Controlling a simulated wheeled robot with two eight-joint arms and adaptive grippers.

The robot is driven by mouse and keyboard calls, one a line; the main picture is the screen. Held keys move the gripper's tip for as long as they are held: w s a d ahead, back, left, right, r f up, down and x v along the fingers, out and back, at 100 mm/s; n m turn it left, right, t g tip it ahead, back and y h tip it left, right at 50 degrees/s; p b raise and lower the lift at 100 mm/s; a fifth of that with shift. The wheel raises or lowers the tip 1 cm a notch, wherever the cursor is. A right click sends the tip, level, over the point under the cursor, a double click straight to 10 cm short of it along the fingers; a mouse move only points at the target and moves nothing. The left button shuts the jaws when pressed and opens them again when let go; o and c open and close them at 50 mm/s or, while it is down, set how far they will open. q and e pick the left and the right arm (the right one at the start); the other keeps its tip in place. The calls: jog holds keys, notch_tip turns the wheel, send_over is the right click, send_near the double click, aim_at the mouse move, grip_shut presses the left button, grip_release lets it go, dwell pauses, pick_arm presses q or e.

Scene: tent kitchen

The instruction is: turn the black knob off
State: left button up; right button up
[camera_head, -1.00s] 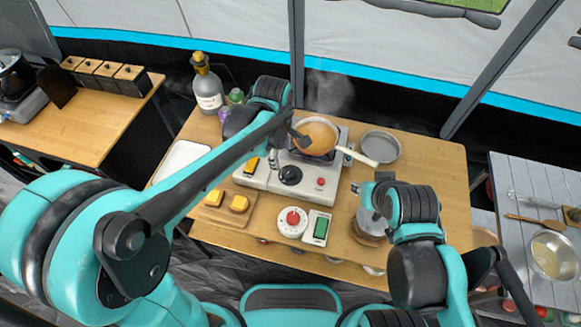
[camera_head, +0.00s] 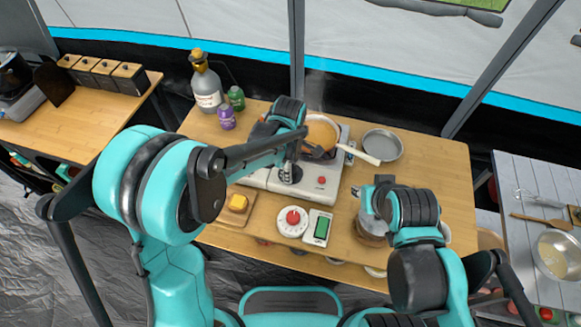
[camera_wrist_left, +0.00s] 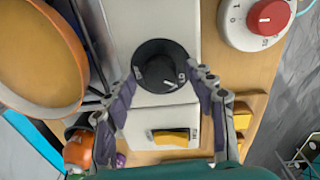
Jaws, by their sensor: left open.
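The black knob (camera_wrist_left: 160,66) is on the front of the white portable stove (camera_wrist_left: 172,20) and shows in the left wrist view with its white pointer toward the lower right. My left gripper (camera_wrist_left: 165,80) is open, with one finger on each side of the knob's near part. I cannot tell whether the fingers touch it. In the head view my left gripper (camera_head: 290,172) covers most of the knob from above. My right gripper (camera_head: 376,190) is to the right of the stove, beside a metal pot (camera_head: 369,222); its fingers are not clear.
A pan with orange food (camera_head: 322,132) sits on the stove, its pale handle pointing right. A grey empty pan (camera_head: 381,146) lies to the right. Bottles stand at the back left.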

pick_arm(q)
jog(key=c, duration=1.2)
jog(key=shift+o, duration=0.2)
